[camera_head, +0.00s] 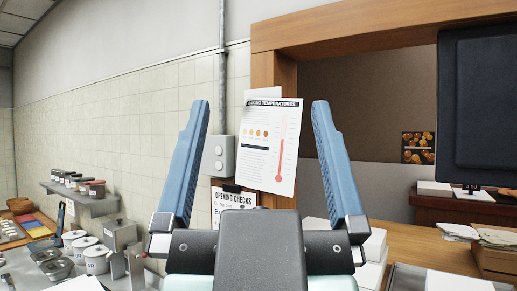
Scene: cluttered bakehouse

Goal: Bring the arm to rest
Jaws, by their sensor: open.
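My gripper (260,112) is in the middle of the head view, close to the camera, with its two blue fingers pointing up. The fingers are wide apart and nothing is between them. A wall poster headed with baking temperatures (270,143) shows behind the gap, beyond the fingers. My gripper's dark body and pale green wrist fill the bottom middle and hide what lies behind them.
At the left, a wall shelf (84,201) holds several small jars above a counter with lidded pots (97,260). At the right, a dark screen (478,98) stands near a wooden counter (425,247) with paper stacks and boxes. A grey switch box (219,156) is on the wall.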

